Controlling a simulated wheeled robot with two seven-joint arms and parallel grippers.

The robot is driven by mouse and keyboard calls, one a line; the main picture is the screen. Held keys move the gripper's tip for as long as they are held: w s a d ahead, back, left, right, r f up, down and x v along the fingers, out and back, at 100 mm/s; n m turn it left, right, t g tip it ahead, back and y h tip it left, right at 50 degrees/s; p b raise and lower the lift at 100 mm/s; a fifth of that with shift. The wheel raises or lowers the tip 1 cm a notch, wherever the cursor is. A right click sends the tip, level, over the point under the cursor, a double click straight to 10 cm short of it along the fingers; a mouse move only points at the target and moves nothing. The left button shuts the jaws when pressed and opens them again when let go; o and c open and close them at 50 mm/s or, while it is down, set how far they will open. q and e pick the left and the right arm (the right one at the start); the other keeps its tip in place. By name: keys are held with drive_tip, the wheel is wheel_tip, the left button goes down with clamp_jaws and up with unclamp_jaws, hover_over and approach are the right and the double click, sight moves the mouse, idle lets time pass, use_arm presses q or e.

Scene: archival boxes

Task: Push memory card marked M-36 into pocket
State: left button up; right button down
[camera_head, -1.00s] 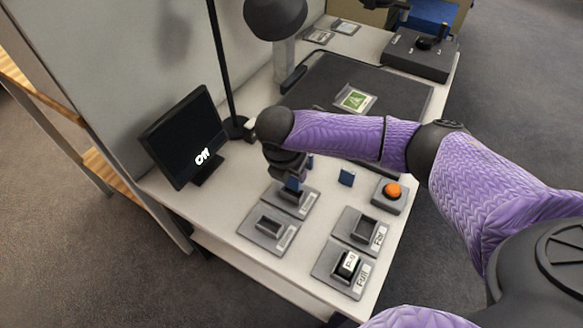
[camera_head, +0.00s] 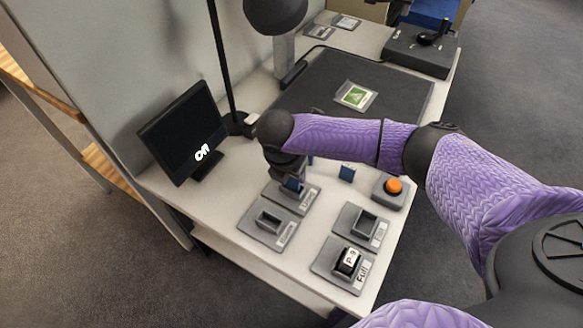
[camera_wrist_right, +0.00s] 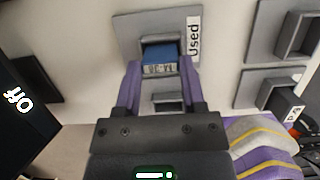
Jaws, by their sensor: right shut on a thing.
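My right gripper (camera_wrist_right: 160,85) is shut on a blue memory card (camera_wrist_right: 160,57) whose printed label appears upside down and seems to read M-36. The card is at the pocket of the grey plate labelled Used (camera_wrist_right: 130,28), with the pocket's rim around its far side. How deep it sits cannot be told. In the head view the card (camera_head: 292,184) shows under my right gripper (camera_head: 290,178), over the farther plate of the left pair. My left gripper is in neither view.
A plate with an empty pocket (camera_head: 258,233) lies just nearer. To the right are another empty pocket plate (camera_head: 350,215) and a plate labelled Full (camera_head: 329,268), holding a marked block. A blue card (camera_head: 347,172), an orange button (camera_head: 394,186) and a monitor (camera_head: 182,130) stand nearby.

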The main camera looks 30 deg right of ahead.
drive_tip(key=shift+f, duration=0.3)
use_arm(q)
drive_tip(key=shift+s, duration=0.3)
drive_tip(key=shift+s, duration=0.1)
use_arm(e)
drive_tip(key=shift+c, duration=0.5)
unclamp_jaws()
drive_tip(key=shift+r+p, duration=0.3)
drive_tip(key=shift+p, duration=0.05)
wheel_tip(320, 180, up, 6)
drive_tip(key=p, duration=0.6)
drive_tip(key=shift+f, duration=0.2)
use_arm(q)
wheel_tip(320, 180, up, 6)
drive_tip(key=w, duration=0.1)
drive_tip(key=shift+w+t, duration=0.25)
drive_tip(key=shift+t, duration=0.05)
use_arm(e)
drive_tip(key=shift+f, duration=0.1)
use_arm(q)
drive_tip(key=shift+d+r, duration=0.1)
